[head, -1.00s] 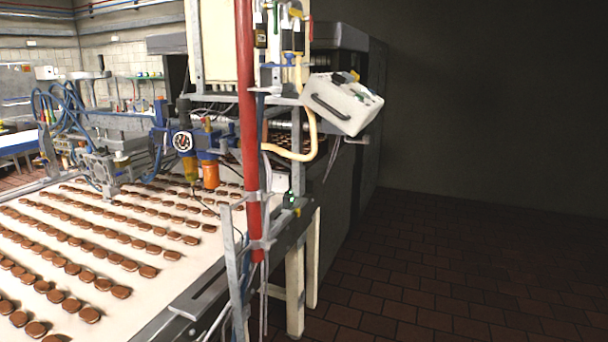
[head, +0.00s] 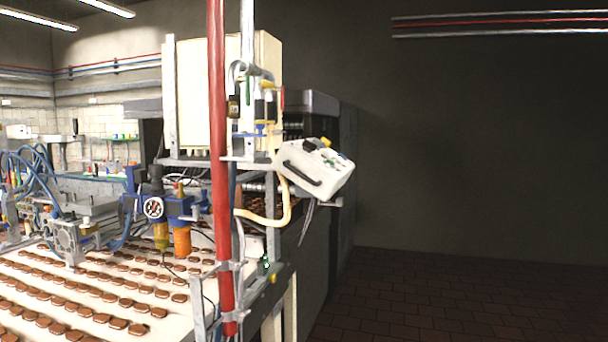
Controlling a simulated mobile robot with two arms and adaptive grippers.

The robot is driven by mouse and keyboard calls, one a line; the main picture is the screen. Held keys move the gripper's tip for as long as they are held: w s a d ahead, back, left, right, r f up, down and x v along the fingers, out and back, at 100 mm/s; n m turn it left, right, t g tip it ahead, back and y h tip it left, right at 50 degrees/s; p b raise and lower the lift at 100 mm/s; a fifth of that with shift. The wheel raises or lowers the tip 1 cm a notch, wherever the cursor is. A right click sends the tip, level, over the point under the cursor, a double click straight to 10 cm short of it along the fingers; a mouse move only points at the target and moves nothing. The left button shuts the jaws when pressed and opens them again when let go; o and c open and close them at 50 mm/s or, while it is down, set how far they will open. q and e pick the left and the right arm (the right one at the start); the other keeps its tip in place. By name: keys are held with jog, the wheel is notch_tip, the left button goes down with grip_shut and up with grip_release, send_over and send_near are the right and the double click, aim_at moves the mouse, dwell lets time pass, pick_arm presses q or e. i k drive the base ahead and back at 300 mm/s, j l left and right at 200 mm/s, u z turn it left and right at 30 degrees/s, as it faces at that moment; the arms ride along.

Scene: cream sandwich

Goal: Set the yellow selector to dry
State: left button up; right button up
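A tilted white control box (head: 316,172) with a dark handle hangs at the right side of the conveyor machine. Its top face carries small controls. A yellow part (head: 310,145) on that face may be the yellow selector, but it is too small to read its setting or any label. Neither of my grippers shows in the head view.
A conveyor (head: 190,328) with rows of brown biscuits runs along the left. A red vertical pipe (head: 219,200) and a pale yellow hose (head: 288,205) stand left of the control box. The brick floor (head: 440,300) on the right is clear.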

aim_at(324, 139)
jog(key=i+l+u, duration=0.1)
jog(key=u, duration=0.3)
jog(key=i+l+u, duration=0.1)
jog(key=u, duration=0.25)
jog(key=i+l+u, duration=0.15)
jog(key=l, duration=0.25)
jog(key=i+l+u, duration=0.15)
jog(key=l, duration=0.25)
jog(key=i+l+u, duration=0.15)
jog(key=l, duration=0.25)
jog(key=i+l+u, duration=0.15)
jog(key=l, duration=0.3)
jog(key=i+l+u, duration=0.15)
jog(key=l, duration=0.3)
jog(key=i+l, duration=0.1)
jog(key=l, duration=0.45)
jog(key=i+l, duration=0.1)
jog(key=l, duration=0.45)
jog(key=i+l, duration=0.1)
jog(key=l, duration=0.45)
